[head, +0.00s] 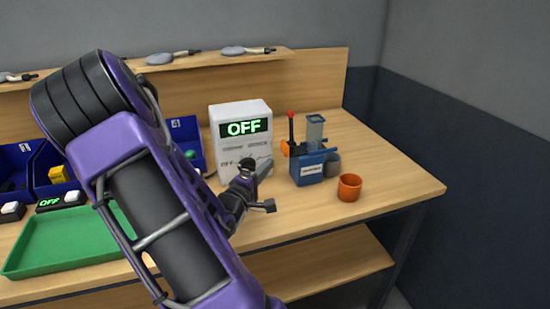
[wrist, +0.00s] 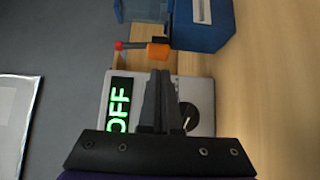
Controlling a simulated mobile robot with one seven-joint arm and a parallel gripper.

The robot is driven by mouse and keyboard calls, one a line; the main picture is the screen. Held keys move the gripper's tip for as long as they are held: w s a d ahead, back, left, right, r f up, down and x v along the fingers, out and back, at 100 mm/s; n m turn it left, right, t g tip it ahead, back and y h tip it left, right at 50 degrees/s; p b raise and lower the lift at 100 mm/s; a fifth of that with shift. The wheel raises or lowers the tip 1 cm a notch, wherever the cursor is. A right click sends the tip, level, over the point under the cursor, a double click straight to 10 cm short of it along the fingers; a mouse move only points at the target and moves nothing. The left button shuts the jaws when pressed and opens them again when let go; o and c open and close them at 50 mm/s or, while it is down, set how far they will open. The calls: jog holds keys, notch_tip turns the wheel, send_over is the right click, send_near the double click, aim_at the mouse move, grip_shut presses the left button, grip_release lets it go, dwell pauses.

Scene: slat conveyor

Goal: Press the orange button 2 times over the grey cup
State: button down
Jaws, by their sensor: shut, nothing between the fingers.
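The blue dispenser (head: 309,171) stands on the bench with a clear hopper (head: 316,133) on top. Its orange button (head: 285,149) is on the left side, near a dark lever with a red tip (head: 291,115). A dark grey rounded thing, which looks like the grey cup (head: 333,163), is against the dispenser's right side. My gripper (head: 265,167) is shut and empty, in front of the white OFF box and left of the dispenser. In the wrist view the fingertips (wrist: 159,72) point toward the orange button (wrist: 157,52), with a small apparent gap.
An orange cup (head: 349,187) stands right of the dispenser. The white OFF box (head: 242,145) stands left of it. A green tray (head: 70,240) and blue bins (head: 187,145) are at left. A shelf (head: 210,64) runs behind. The bench's right end is clear.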

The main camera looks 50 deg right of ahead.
jog(key=shift+v, duration=1.5)
